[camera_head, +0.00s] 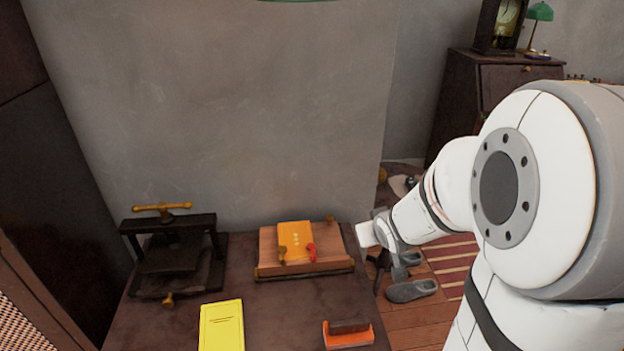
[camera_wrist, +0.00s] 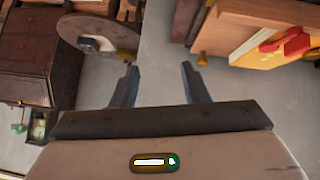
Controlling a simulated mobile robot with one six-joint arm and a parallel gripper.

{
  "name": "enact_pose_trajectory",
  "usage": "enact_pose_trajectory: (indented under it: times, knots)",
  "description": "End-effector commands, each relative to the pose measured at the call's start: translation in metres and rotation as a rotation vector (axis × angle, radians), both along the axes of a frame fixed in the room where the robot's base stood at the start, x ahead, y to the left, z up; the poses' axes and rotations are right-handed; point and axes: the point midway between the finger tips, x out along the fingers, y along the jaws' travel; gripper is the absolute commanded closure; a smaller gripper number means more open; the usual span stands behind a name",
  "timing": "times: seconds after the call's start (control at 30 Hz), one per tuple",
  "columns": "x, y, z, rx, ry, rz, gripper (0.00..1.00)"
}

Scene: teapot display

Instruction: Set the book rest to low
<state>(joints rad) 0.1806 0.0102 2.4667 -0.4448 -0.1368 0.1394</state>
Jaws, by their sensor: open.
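The book rest (camera_head: 268,252) is a wooden stand on the dark table, with an orange book (camera_head: 294,236) on it. A red piece (camera_head: 311,252) and brass parts are at its front, and a brass knob (camera_head: 330,219) is at its back right. My gripper (camera_head: 383,238) is just right of the rest, past the table's right edge. In the wrist view my gripper (camera_wrist: 158,80) is open with nothing between its fingers. The book rest (camera_wrist: 252,17) fills the upper right there, its brass knob (camera_wrist: 201,58) near the right finger but apart from it.
A dark press (camera_head: 172,250) with a brass handle stands at the table's left. A yellow book (camera_head: 221,327) lies in front of it, and an orange-based block (camera_head: 348,335) lies front right. A grey wall stands behind. Grey shoes (camera_head: 411,291) are on the floor at right; a cabinet (camera_head: 490,90) stands beyond.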

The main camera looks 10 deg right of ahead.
Motion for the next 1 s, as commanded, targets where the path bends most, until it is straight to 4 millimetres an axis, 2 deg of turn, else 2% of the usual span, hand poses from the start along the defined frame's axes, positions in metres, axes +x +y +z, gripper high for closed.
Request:
enact_pose_trajectory:
  times: [0.03, 0.2, 0.4, 0.57, 1.0]
  knots:
    - [0.012, 0.004, -0.013, 0.019, -0.035, 0.062, 0.59]
    - [0.044, 0.019, -0.031, 0.109, -0.206, 0.208, 0.59]
    - [0.053, 0.036, -0.04, 0.223, -0.321, 0.318, 0.59]
    - [0.057, 0.043, -0.043, 0.261, -0.351, 0.349, 0.59]
    - [0.11, 0.066, -0.066, 0.261, -0.354, 0.351, 0.59]
